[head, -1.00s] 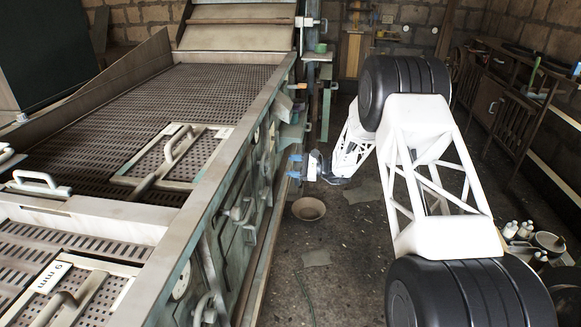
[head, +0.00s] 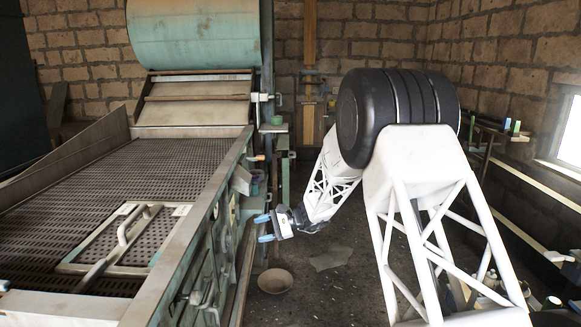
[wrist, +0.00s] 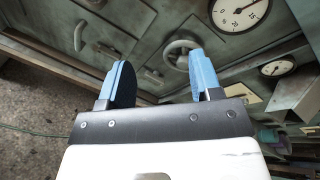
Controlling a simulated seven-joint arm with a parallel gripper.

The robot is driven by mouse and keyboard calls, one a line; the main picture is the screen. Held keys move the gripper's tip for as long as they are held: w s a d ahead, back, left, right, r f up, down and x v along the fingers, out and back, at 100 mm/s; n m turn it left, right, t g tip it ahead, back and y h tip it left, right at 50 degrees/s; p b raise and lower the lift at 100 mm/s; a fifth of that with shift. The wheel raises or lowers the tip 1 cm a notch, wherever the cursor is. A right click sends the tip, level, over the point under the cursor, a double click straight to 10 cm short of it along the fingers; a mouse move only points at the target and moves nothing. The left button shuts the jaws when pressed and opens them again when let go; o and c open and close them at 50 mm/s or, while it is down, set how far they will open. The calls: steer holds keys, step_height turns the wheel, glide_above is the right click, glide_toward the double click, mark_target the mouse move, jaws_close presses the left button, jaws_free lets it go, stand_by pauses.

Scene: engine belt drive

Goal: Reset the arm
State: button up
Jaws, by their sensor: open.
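My gripper (head: 263,228) is at the end of my white lattice arm, near the middle of the head view. Its two blue fingers point left toward the side of the large green machine (head: 200,262). In the wrist view my gripper (wrist: 160,82) shows its blue fingers wide apart with nothing between them. Beyond the fingers are the machine's side panel, a round handwheel (wrist: 181,52) and a white dial gauge (wrist: 240,12). The fingers look apart from the panel, though the exact gap is hard to tell.
A second gauge (wrist: 277,67) sits at the right of the wrist view. A shallow bowl (head: 275,281) lies on the floor below my gripper. A perforated deck (head: 150,190) with a handled frame (head: 118,240) tops the machine. A bench with bottles stands at right.

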steer(key=s+d+r+n+h, duration=0.1)
steer(key=s+d+r+h, duration=0.1)
steer(key=s+d+r, duration=0.45)
steer(key=s+d+r+n+h, duration=0.2)
steer(key=s+r+h, duration=0.1)
steer(key=s, duration=0.7)
steer(key=s+d+r+n+h, duration=0.15)
steer(key=s+d+r, duration=0.25)
steer(key=s, duration=0.5)
steer(key=s+d+n+t+h, duration=0.1)
steer(key=s+d+h, duration=0.3)
steer(key=s, duration=1)
steer(key=s+d+n+t+h, duration=0.2)
steer(key=s+d+t+h, duration=0.1)
steer(key=s+d, duration=0.8)
steer(key=s+h, duration=0.1)
steer(key=s, duration=0.2)
steer(key=shift+d+r, duration=0.15)
steer(key=shift+r, duration=0.25)
steer(key=shift+n+h, duration=0.25)
